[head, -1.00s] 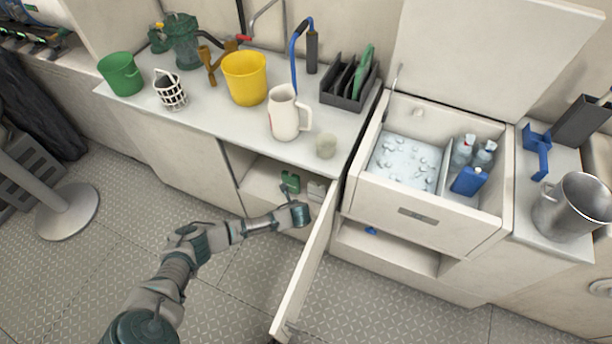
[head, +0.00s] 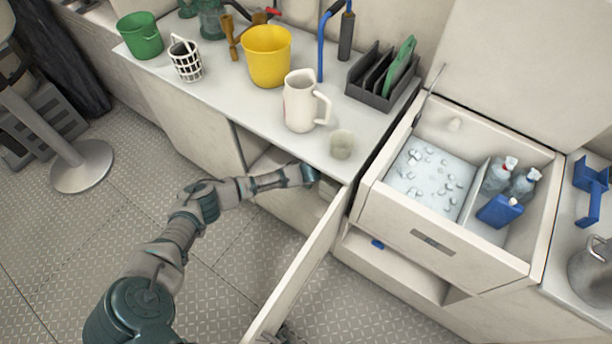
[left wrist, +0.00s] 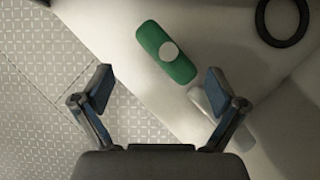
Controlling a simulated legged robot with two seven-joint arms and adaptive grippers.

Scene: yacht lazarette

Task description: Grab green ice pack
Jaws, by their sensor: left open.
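The green ice pack (left wrist: 180,70), a rounded green block with a pale round spot, lies on the pale cabinet floor (left wrist: 120,25) in the left wrist view. It is ahead of my left gripper (left wrist: 159,86), roughly between the lines of its fingers, not touched. My left gripper is open and empty. In the head view this gripper (head: 310,176) reaches into the low cabinet under the counter, and the pack is hidden there. A grey jointed part at the bottom edge, next to the door, may be my right gripper (head: 284,335); its jaws are not clear.
A pale block (left wrist: 204,101) lies close to the right finger, and a black ring (left wrist: 283,22) is at upper right. The open cabinet door (head: 300,275) stands right of my arm. The counter (head: 245,108) overhangs. An open cooler (head: 445,240) is at right.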

